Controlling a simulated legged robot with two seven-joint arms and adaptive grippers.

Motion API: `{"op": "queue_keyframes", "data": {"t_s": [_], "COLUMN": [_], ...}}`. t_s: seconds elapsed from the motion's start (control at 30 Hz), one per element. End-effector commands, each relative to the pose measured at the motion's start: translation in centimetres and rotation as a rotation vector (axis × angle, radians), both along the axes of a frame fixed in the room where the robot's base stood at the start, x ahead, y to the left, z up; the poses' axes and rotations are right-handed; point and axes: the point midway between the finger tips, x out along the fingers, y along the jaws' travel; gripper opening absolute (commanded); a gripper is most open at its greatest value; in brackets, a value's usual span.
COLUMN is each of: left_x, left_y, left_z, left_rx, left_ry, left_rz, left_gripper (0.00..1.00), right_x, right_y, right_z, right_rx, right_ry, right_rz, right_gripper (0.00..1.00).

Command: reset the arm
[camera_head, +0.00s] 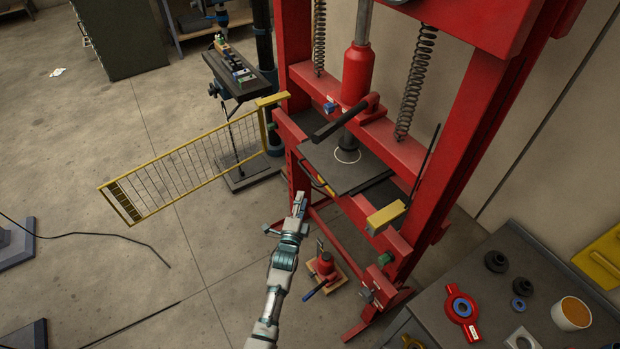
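My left arm comes up from the bottom middle of the head view. Its gripper (285,215) is in front of the red press frame (455,150), apart from the yellow mesh guard (190,175). One finger points up toward the press and the other sticks out to the left, so the gripper looks open, with nothing between the fingers. My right gripper is out of view.
A small red jack (325,266) stands on the floor just right of my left arm. A grey bench (455,325) at the lower right holds a red ring part (462,308) and a white cup (571,313). The floor at left is mostly open.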

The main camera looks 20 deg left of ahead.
Motion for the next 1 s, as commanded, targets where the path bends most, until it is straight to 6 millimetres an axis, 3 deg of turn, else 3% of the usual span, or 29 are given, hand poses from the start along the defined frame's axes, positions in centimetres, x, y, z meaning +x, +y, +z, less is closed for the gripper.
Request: {"op": "queue_keyframes", "data": {"t_s": [0.17,0.27,0.37,0.47,0.57,0.7,0.77,0.9,1.0], "left_x": [0.0,-0.5,-2.0,-5.1,-9.8,-17.9,-21.8,-31.6,-37.6], "left_y": [0.0,-0.1,-0.5,-0.9,-1.4,-1.7,-1.7,-1.6,-1.3], "left_z": [-0.1,-1.6,-6.0,-12.7,-19.9,-28.6,-31.8,-37.7,-40.2], "left_rx": [-0.001,-0.033,-0.131,-0.296,-0.478,-0.712,-0.804,-0.979,-1.061], "left_ry": [0.002,0.038,0.144,0.317,0.510,0.769,0.870,1.077,1.179], "left_rz": [0.000,-0.010,-0.031,-0.039,-0.009,0.105,0.176,0.383,0.533], "left_gripper": [0.36,0.36,0.36,0.36,0.36,0.36,0.36,0.36,0.36], "right_x": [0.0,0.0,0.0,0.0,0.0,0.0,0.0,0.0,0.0], "right_y": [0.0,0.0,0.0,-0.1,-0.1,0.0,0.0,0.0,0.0], "right_z": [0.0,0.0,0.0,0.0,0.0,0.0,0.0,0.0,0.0], "right_rx": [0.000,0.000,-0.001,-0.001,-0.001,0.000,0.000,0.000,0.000], "right_ry": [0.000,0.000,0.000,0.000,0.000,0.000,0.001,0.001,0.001], "right_rz": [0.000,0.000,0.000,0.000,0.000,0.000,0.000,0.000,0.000], "right_gripper": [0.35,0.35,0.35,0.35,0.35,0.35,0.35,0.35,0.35]}}
